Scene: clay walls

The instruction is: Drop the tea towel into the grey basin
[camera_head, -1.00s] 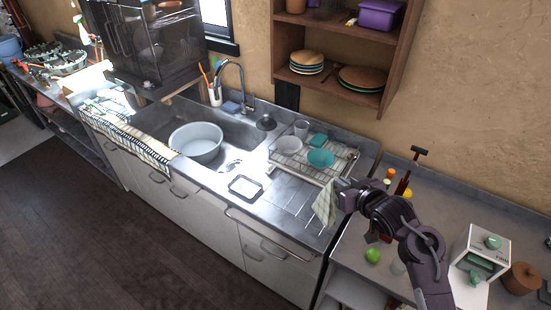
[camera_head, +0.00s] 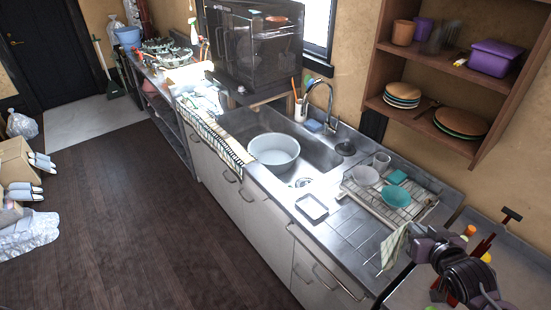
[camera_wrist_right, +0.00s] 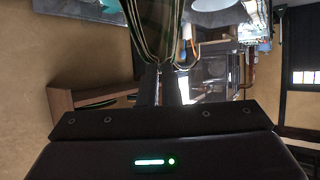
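The tea towel (camera_head: 396,244), pale with green and dark stripes, hangs from my right gripper (camera_head: 412,232) above the right end of the draining board. In the right wrist view the towel (camera_wrist_right: 155,28) hangs bunched at the fingertips (camera_wrist_right: 166,78), which are closed on it. The grey basin (camera_head: 274,149) is a round, pale, open tub standing in the sink, to the left of and beyond my right gripper; its visible inside looks empty. My left gripper is not in view.
A wire dish rack (camera_head: 376,207) with bowls and cups stands between the towel and the sink. A curved tap (camera_head: 327,100) rises behind the sink. A small tray (camera_head: 311,207) lies on the counter. The wall shelf (camera_head: 440,130) overhangs at right.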

